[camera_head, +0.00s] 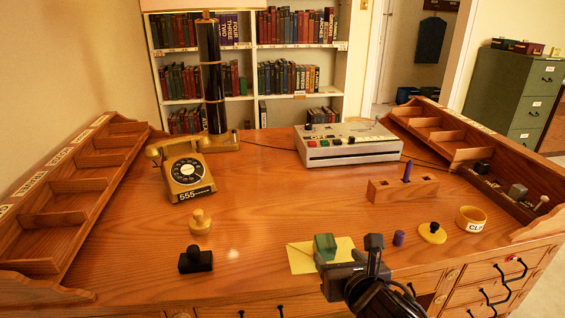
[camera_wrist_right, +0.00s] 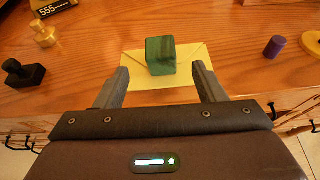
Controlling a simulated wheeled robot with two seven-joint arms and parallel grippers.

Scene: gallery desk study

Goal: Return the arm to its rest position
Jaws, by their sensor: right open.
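My right gripper (camera_head: 352,262) is at the front edge of the desk, in front of a yellow envelope (camera_head: 302,261). In the right wrist view its two fingers (camera_wrist_right: 161,88) are spread apart. A green block (camera_head: 325,246) sits on the envelope, just beyond the fingertips. In the wrist view the block (camera_wrist_right: 160,56) shows between the finger lines, with gaps on both sides. I see nothing held. My left gripper is in neither view.
A black stamp (camera_head: 195,260) and a yellow-brass stamp (camera_head: 200,222) stand left. A purple cylinder (camera_head: 398,238), a yellow disc with a black knob (camera_head: 432,233) and a yellow cup (camera_head: 471,219) stand right. A telephone (camera_head: 187,172) and grey machine (camera_head: 346,145) are farther back. The middle desk (camera_head: 270,195) is clear.

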